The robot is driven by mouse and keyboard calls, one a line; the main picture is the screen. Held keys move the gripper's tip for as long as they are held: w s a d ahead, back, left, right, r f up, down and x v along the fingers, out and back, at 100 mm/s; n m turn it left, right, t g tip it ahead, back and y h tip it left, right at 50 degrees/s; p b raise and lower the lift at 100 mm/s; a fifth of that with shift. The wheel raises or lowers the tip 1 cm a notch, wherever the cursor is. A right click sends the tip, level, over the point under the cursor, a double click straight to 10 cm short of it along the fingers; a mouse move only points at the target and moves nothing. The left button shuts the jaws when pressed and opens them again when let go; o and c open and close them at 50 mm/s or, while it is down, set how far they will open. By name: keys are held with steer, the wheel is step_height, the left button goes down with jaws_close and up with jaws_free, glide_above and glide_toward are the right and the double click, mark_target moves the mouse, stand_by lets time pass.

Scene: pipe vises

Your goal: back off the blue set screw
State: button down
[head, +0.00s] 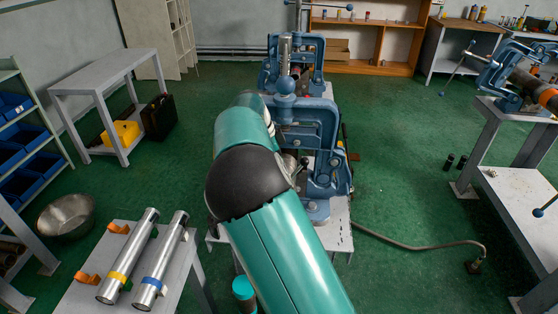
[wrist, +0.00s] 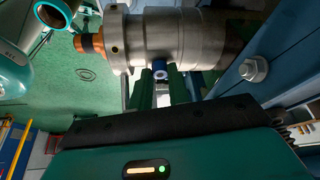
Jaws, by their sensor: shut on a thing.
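In the wrist view, the blue set screw (wrist: 159,66) sits under a thick grey metal collar (wrist: 165,38). My gripper (wrist: 161,80) reaches up from below with its two dark green fingers on either side of the screw, shut on it. A small pale ring shows beside the screw at the right finger. Much of the screw is hidden between the fingers. In the head view, my teal arm covers the gripper and the screw. The blue vise (head: 325,135) stands just beyond and right of the arm.
A copper-coloured fitting (wrist: 90,42) sticks out left of the collar. A blue plate with a hex bolt (wrist: 253,69) stands close on the right. A small table (head: 80,290) with two metal tubes stands front left. A hose (head: 410,246) lies on the green floor.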

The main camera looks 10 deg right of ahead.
steer(key=n, duration=0.2)
steer(key=n+t, duration=0.1)
steer(key=n, duration=0.1)
steer(key=n+t, duration=0.1)
steer(key=n, duration=0.1)
steer(key=shift+s+d+y, duration=0.1)
steer(key=shift+s+y, duration=0.15)
steer(key=shift+y, duration=0.15)
steer(key=n+t, duration=0.1)
steer(key=n, duration=0.1)
steer(key=n+y, duration=0.1)
steer(key=n, duration=0.2)
steer(key=shift+s+d+n+t, duration=0.1)
steer(key=shift+s+n+t, duration=0.05)
steer(key=shift+n+t, duration=0.2)
steer(key=c, duration=1.3)
jaws_free()
steer(key=shift+r, duration=0.25)
steer(key=s+a, duration=0.2)
steer(key=s, duration=0.1)
steer(key=s+a, duration=0.2)
steer(key=s, duration=0.2)
steer(key=s+a, duration=0.3)
steer(key=shift+s+r, duration=0.15)
steer(key=shift+r, duration=0.15)
